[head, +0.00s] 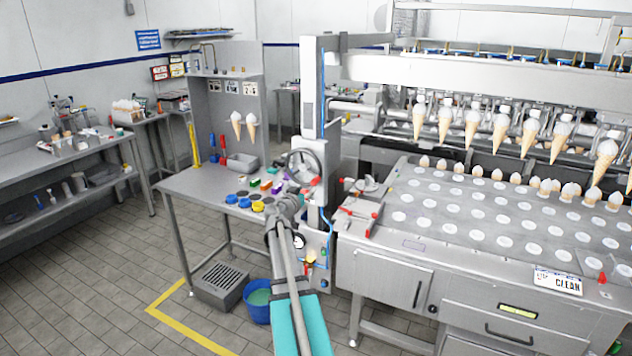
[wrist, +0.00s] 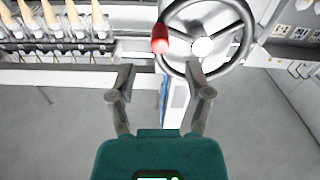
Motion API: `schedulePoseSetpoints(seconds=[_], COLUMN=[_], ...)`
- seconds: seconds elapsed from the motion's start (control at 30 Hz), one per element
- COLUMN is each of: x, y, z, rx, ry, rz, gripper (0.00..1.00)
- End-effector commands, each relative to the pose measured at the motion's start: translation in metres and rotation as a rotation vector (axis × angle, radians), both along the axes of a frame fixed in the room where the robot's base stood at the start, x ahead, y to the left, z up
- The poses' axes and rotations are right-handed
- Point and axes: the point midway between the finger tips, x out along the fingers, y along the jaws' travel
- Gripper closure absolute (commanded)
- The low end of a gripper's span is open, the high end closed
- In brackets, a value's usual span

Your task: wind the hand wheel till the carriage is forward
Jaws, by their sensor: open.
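The hand wheel (head: 304,166) is a grey spoked ring beside the machine's upright column. In the wrist view the wheel (wrist: 203,47) fills the top right, with its red handle (wrist: 160,38) at the left of the rim. My gripper (wrist: 161,73) is open and empty, its fingers spread just below the red handle in the picture. I cannot tell how far apart they are in depth. In the head view my arm hides most of the gripper. The carriage (head: 490,118) is a row of grippers holding ice-cream cones above the rear of the perforated tray.
A steel bench (head: 190,185) with coloured caps and a backboard stands left of the wheel. A blue bucket (head: 257,312) and a grated box (head: 220,284) are on the floor below. The tray table (head: 420,225) stands at the right. The tiled floor at left is clear.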

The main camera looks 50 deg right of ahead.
Motion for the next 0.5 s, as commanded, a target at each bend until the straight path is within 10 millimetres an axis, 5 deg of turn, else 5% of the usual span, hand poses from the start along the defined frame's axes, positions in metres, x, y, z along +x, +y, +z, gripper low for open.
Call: schedulePoseSetpoints(seconds=[0.5], x=[0.014], y=[-0.07], z=[0.0], rx=[0.0], ry=[0.0], rz=[0.0], gripper=[0.35])
